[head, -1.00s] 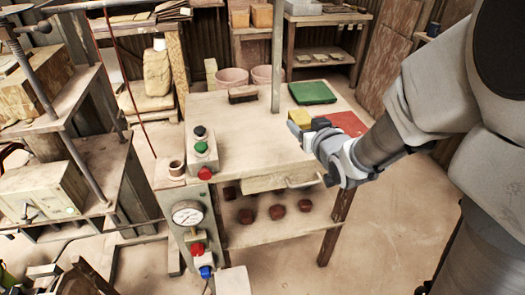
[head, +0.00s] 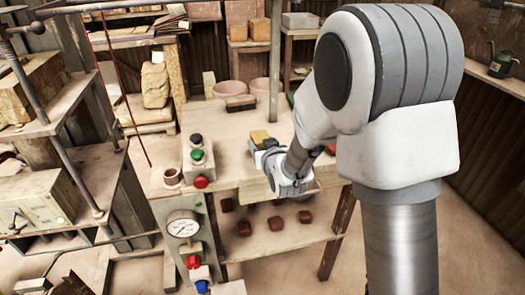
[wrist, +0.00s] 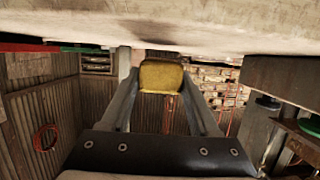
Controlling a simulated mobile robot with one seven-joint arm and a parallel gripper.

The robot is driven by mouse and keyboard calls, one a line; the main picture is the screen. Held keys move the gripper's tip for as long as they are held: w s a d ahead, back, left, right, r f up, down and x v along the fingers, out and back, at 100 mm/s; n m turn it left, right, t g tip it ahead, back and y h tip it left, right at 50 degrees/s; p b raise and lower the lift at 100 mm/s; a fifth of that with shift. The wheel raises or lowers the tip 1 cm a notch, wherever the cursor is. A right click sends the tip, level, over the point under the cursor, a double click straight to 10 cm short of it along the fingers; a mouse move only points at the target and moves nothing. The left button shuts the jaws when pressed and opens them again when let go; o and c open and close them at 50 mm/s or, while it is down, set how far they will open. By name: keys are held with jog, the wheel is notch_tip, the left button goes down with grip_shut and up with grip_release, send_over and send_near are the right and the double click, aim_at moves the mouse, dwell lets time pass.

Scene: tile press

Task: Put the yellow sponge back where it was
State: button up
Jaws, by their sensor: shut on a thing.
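The yellow sponge (head: 259,136) is at my gripper (head: 264,145), over the pale worktop of the table (head: 227,133) in the head view. In the wrist view the sponge (wrist: 161,77) sits between the two fingertips of my gripper (wrist: 160,85), which is shut on it. The table surface (wrist: 230,25) fills the top of the wrist view, close to the sponge, with a dark shadow by it. I cannot tell if they touch. My arm hides most of the table's right part, including most of the red sheet (head: 331,149) and the green sheet (head: 290,98).
A brown brush-like block (head: 240,103) lies at the table's back, left of an upright post (head: 275,70). A button box (head: 198,158) and a small cup (head: 172,177) stand at the left edge. The worktop between them and the sponge is clear. Reddish lumps (head: 275,223) lie on the lower shelf.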

jog(key=shift+f, duration=0.95)
jog(key=shift+f, duration=0.1)
jog(key=shift+f+b, duration=0.1)
jog(key=shift+b, duration=0.25)
jog(key=o, duration=1.3)
jog(key=shift+c, duration=0.2)
